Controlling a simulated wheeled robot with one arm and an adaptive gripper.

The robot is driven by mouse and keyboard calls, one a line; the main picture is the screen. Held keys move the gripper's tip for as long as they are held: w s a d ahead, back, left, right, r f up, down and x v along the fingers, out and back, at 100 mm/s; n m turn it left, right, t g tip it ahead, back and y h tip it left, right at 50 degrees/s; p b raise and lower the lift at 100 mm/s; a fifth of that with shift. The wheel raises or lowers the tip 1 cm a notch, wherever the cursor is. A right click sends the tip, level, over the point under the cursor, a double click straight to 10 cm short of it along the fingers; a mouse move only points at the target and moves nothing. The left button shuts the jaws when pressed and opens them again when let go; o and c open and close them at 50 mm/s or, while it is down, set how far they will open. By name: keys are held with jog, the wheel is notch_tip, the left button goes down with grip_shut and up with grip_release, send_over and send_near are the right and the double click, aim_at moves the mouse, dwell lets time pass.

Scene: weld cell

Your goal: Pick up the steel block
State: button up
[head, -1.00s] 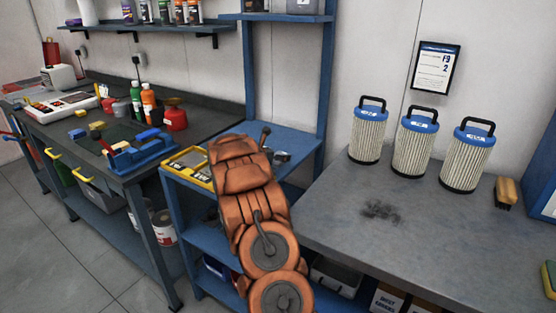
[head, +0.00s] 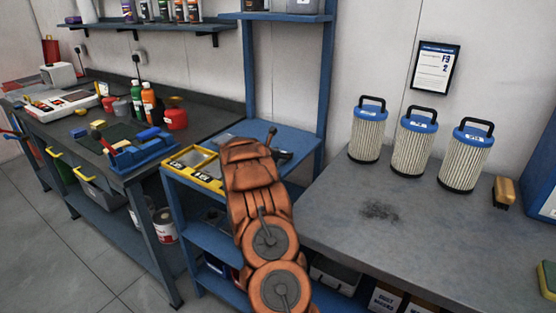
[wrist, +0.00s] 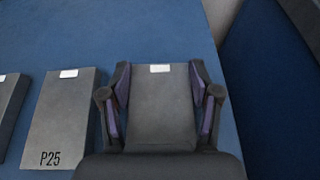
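In the wrist view a plain dark-grey steel block (wrist: 162,105) with a small white label at its far edge lies on a blue surface. My gripper (wrist: 161,85) straddles it, with one purple-padded finger along each side. The fingers are very close to its sides; whether they press on it I cannot tell. The block looks level with its neighbour, a similar grey block marked P25 (wrist: 62,125), which lies to its left, apart from the gripper. In the head view my arm mostly hides the gripper and this block over the blue shelf stand.
Another grey block (wrist: 8,105) shows at the left edge of the wrist view. A blue upright panel (wrist: 270,90) stands to the right. In the head view a yellow tray (head: 181,160) sits left of my arm, and a grey bench with several filter cartridges (head: 413,150) stands right.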

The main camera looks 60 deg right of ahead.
grip_shut()
jog(key=shift+r, duration=0.15)
dwell(0.4)
